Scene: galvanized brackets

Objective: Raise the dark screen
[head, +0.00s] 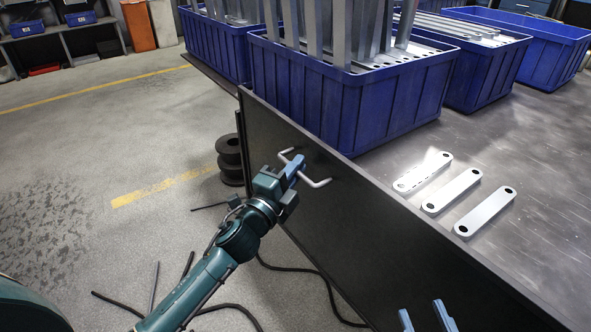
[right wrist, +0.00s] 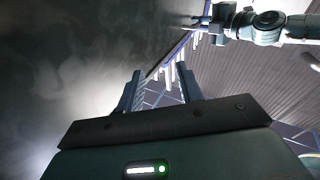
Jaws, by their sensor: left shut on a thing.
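The dark screen (head: 340,215) is a black panel along the near side of the metal table, its top edge close to the tabletop level. A light metal handle (head: 318,183) sticks out from its upper left part. My left gripper (head: 292,167) is shut on the handle. My right gripper (head: 424,318) shows only its two fingertips at the bottom of the head view, in front of the screen. In the right wrist view its fingers (right wrist: 160,90) stand apart with nothing between them. The screen's lower part runs out of the head view.
Blue crates with metal brackets, such as the near one (head: 340,100), stand on the table (head: 545,225). Three flat brackets, one of them in the middle (head: 452,191), lie by the screen.

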